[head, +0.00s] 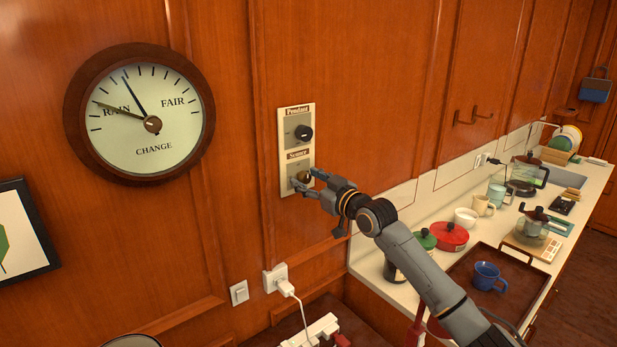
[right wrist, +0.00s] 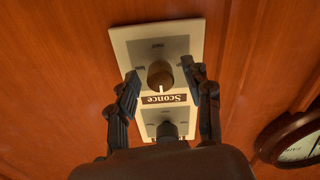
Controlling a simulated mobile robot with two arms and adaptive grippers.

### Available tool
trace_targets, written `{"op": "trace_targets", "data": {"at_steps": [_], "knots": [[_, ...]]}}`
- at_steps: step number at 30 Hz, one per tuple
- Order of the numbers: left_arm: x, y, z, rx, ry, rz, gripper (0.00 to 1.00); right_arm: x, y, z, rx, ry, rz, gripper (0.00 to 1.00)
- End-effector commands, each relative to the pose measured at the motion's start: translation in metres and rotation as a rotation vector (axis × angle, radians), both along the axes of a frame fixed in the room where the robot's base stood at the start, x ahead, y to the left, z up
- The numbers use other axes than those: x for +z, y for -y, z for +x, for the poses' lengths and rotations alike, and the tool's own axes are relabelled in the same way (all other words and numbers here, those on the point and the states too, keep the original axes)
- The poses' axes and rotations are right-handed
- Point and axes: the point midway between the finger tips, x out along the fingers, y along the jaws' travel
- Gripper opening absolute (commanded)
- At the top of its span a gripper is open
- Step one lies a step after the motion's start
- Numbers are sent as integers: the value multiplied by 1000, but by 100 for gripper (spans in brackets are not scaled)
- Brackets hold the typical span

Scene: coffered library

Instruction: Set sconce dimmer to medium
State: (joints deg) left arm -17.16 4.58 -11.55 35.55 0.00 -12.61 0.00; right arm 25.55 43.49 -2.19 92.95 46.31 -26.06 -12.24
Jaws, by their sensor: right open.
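A pale wall plate (head: 309,110) carries two dark knobs on the wood panel. The upper knob (head: 303,132) is under the label "Pendant" and the lower, brown sconce knob (head: 304,176) is under "Sconce". My right gripper (head: 304,179) is open at the sconce knob, which it partly hides in the head view. The right wrist view is upside down; there the sconce knob (right wrist: 160,75) sits between the open fingers (right wrist: 163,88), with gaps beside it. A white mark on the knob points toward the Sconce label (right wrist: 164,99). My left gripper is out of view.
A round wall dial (head: 140,113) hangs left of the plate. A light switch (head: 239,292) and a plugged outlet (head: 275,277) are below. At right, a counter holds a red pot (head: 449,237), a tray with a blue mug (head: 487,276) and several other kitchen things.

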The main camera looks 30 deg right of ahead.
Motion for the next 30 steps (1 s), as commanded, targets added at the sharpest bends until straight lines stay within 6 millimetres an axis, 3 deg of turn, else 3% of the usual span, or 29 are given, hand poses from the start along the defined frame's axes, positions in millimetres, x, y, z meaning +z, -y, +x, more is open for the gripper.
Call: {"op": "trace_targets", "data": {"at_steps": [7,15,30], "knots": [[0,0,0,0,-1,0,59,-1,0,1,0,-1,0,50],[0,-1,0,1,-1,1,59,-1,0,1,0,-1,0,0],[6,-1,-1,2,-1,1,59,0,-1,1,0,-11,119,0]]}}
